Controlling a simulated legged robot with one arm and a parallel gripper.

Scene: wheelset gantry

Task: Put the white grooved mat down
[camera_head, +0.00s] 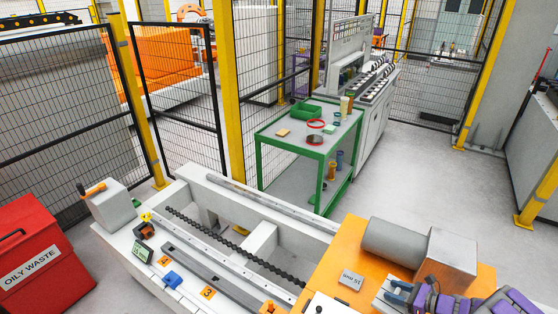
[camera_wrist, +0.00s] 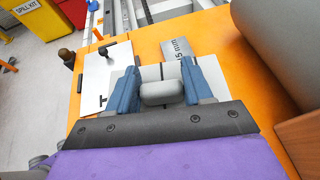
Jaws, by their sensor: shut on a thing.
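My gripper (camera_wrist: 160,68) has its two blue fingers apart, with a pale, thin piece between and beyond them. I take this piece to be the white grooved mat (camera_wrist: 150,73); a dark line runs across it. A rounded grey block sits between the fingers, nearer the wrist, and hides part of the mat. The mat is over the orange surface (camera_wrist: 220,60); I cannot tell whether it touches it. In the head view my gripper (camera_head: 394,293) is at the lower right, low over the orange surface, and the mat is hard to make out.
A white plate with a black knob (camera_wrist: 97,78) lies left of the fingers. A grey label plate (camera_head: 351,280) lies on the orange top. A large grey cylinder (camera_head: 394,242) and a brown-sided block (camera_head: 446,258) stand close by. The red waste bin (camera_head: 40,255) is far left.

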